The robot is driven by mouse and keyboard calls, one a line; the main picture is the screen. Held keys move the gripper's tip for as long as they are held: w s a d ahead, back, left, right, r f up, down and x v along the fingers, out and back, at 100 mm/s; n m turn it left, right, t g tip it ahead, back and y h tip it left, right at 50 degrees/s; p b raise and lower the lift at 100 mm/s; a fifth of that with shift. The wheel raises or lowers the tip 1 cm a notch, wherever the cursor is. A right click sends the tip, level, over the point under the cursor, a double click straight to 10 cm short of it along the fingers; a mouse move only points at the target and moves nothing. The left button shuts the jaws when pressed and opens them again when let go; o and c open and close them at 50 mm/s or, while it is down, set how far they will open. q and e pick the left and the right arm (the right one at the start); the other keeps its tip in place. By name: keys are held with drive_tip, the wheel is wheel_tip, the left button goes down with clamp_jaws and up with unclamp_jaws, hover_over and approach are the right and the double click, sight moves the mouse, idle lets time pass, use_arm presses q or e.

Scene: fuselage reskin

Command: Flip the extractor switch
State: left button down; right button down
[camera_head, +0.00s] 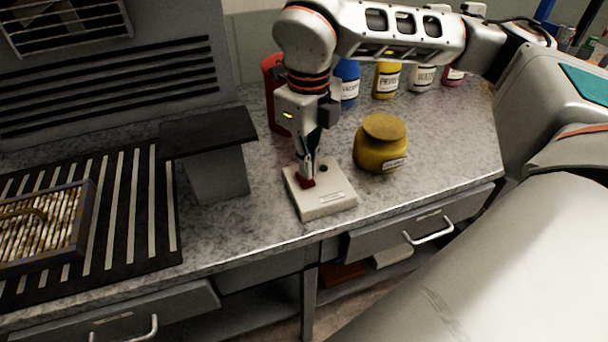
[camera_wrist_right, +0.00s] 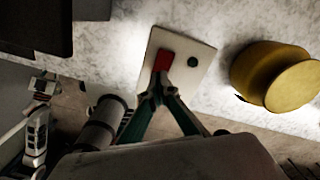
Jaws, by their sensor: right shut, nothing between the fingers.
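The extractor switch box (camera_head: 325,201) is a small cream box on the grey speckled worktop, near its front edge. It has a red rocker and a dark round spot on top, with a small label on its front part. The red rocker (camera_head: 306,183) is partly hidden by my right gripper (camera_head: 307,170), which points down with shut, empty fingertips at it. In the right wrist view the box (camera_wrist_right: 185,75) shows the red rocker (camera_wrist_right: 164,60) just beyond the fingertips (camera_wrist_right: 158,92). I cannot tell whether the tips press on it. My left gripper is not in view.
A yellow jar (camera_head: 380,146) stands close right of the box. Labelled bottles, including a blue one (camera_head: 347,83) and a yellow one (camera_head: 387,78), stand behind. A dark stand (camera_head: 215,165) and slatted grille (camera_head: 125,215) are on the left. Drawers (camera_head: 415,226) lie below the front edge.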

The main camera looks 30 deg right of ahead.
sight(308, 181)
drive_tip(key=shift+f+b, duration=0.7)
drive_tip(key=shift+f, duration=0.5)
idle(1.0)
drive_tip(key=shift+r, duration=0.1)
drive_tip(key=shift+r+p, duration=1.6)
drive_tip(key=shift+r, duration=0.5)
drive_tip(key=shift+r+p, duration=1)
drive_tip(key=shift+r, duration=0.4)
drive_tip(key=shift+f, duration=0.1)
